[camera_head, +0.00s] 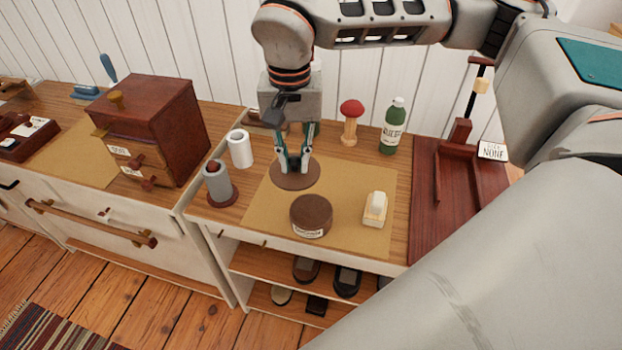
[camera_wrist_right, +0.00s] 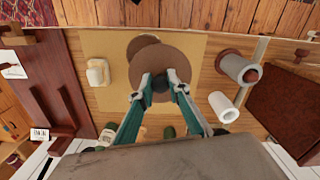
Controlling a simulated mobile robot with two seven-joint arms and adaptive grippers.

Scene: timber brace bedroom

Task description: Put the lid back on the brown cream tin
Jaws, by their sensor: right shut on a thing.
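The brown cream tin (camera_head: 311,217) is a round dark tin with a pale label on its front, standing on the tan mat. Its lid (camera_head: 287,180) is a flat brown disc behind and slightly left of the tin in the head view. My right gripper (camera_head: 293,168) points down and is shut on the middle of the lid, apparently on its small knob, which the fingers mostly hide. In the right wrist view, the lid (camera_wrist_right: 172,60) partly covers the tin (camera_wrist_right: 142,44). Whether the lid clears the mat is hard to tell. My left gripper is out of view.
On the tan mat (camera_head: 356,185), a cream block (camera_head: 375,210) lies right of the tin. A grey cylinder on a brown base (camera_head: 218,185) and a white roll (camera_head: 240,149) stand left. A red-capped mushroom (camera_head: 350,122) and green bottle (camera_head: 393,128) stand behind. A dark red tray (camera_head: 448,222) lies right.

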